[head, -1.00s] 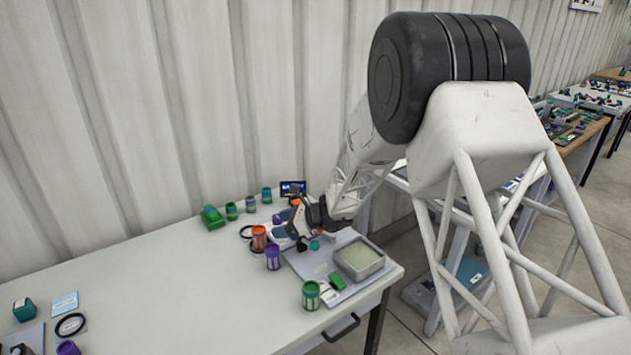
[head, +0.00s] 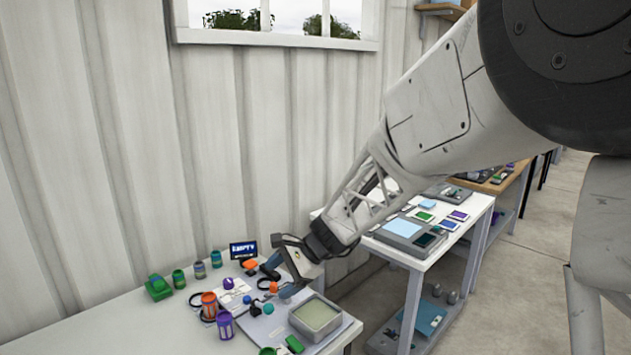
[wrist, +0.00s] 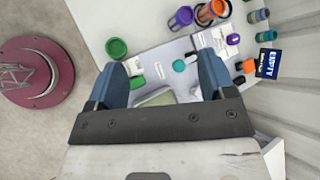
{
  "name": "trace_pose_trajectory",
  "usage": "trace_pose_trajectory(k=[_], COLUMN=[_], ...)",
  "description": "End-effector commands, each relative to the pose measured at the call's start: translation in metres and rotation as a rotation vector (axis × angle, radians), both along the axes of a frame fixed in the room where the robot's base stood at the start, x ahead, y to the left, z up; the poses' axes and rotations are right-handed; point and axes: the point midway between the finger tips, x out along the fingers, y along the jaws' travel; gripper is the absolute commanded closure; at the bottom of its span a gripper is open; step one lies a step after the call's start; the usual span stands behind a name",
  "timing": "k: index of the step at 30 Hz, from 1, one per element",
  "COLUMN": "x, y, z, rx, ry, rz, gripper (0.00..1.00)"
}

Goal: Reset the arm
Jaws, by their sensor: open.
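My gripper (wrist: 162,88) is open in the wrist view, its two blue fingers spread wide with nothing held between them. In the head view my gripper (head: 288,290) hangs above the back right part of the white table (head: 125,325), over the grey board (head: 262,328). The square grey tray (head: 316,318) with a pale inside is just right of and below it. In the wrist view this tray is partly hidden behind the gripper body.
An orange jar (head: 209,306), a purple jar (head: 225,325) and a green block (head: 157,288) stand left of my gripper. A dark EMPTY sign (head: 243,250) is at the back by the corrugated wall. Another white table (head: 440,250) with trays stands to the right.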

Motion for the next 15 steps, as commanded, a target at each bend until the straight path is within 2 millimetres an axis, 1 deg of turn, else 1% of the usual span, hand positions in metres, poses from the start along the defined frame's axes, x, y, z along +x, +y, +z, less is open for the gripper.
trace_pose_trajectory(k=[1,3,11,15], x=[-0.010,-0.024,-0.076,-0.106], y=[-0.010,-0.024,-0.074,-0.101], z=[0.008,0.017,0.042,0.053], rx=[-0.020,-0.052,-0.178,-0.248], ry=[-0.029,-0.069,-0.206,-0.274], rz=[0.020,0.054,0.176,0.244], gripper=[0.24,0.24,0.24,0.24])
